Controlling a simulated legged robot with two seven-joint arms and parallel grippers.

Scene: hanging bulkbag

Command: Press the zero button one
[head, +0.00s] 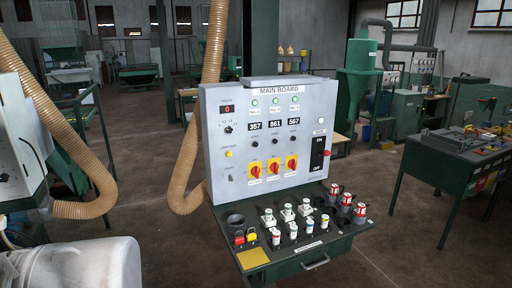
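The main board (213,165) is a light grey upright panel in the middle of the head view. Three number displays sit in a row on it: 357 (254,127), 861 (275,125) and 567 (293,122). A small round dark button sits under each: left (254,145), middle (275,141) and right (294,138). Their labels are too small to read, so I cannot tell which is marked zero. Neither of my grippers is in view, and nothing covers the front of the board.
Red-and-yellow rotary switches (273,168) sit below the buttons. A dark shelf (325,246) with sockets and plugs juts out below the panel. A tan hose (186,170) hangs behind left. A dark green table (460,145) stands right. Bare floor (415,250) lies between.

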